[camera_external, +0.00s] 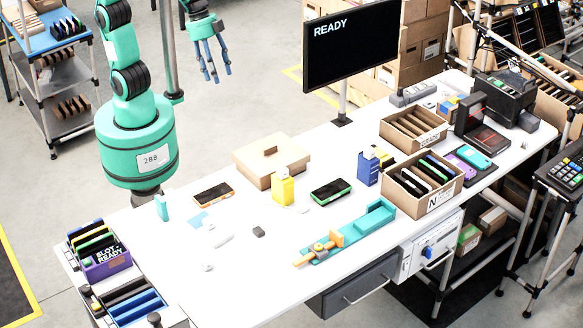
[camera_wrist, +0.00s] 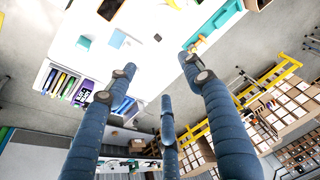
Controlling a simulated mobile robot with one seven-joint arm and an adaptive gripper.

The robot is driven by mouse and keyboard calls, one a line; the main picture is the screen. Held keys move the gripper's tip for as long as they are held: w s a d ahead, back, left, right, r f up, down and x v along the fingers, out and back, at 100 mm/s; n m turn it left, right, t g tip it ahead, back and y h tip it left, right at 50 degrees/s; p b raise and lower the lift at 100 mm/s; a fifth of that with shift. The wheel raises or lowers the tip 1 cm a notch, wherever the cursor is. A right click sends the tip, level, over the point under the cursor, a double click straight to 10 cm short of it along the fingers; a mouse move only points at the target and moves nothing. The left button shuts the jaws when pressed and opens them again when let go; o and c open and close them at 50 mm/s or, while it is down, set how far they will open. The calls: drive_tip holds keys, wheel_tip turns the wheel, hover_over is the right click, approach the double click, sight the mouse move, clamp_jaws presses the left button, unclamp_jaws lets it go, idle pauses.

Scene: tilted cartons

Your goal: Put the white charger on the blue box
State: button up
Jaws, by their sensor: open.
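The blue box (camera_external: 367,168) stands upright on the white table, right of the green-edged phone. Several small white items lie at the table's left-centre, among them a long one (camera_external: 223,240) and a small rounded one (camera_external: 208,267). I cannot tell for sure which is the white charger. My gripper (camera_external: 213,72) hangs in the air at the upper left, beyond the table's far edge, with its fingers spread and empty. The fingers also show in the wrist view (camera_wrist: 162,75), apart, with nothing between them. The blue box and white items cannot be made out there.
A yellow box (camera_external: 283,187), a cardboard box (camera_external: 271,163) and two phones stand or lie mid-table. A teal tray (camera_external: 345,232) lies at the front. Open cartons (camera_external: 426,185) are on the right, a purple bin (camera_external: 105,262) on the left. A monitor (camera_external: 352,45) rises behind the table.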

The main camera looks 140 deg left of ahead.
drive_tip(key=s+d+f, duration=0.2)
drive_tip(key=s+d, duration=0.1)
drive_tip(key=s, duration=0.3)
drive_tip(key=s+d+f+t, duration=0.1)
drive_tip(key=s+d+f, duration=0.1)
drive_tip(key=s+d, duration=0.2)
drive_tip(key=s+d+f, duration=0.2)
drive_tip(key=s+d, duration=0.2)
drive_tip(key=s, duration=0.5)
drive_tip(key=shift+s+f+n+t+h, duration=0.2)
drive_tip(key=shift+f+n+t+h, duration=0.1)
drive_tip(key=shift+t+h, duration=0.1)
drive_tip(key=shift+d+f, duration=0.1)
drive_tip(key=shift+f+b, duration=0.8)
drive_tip(key=shift+b, duration=0.1)
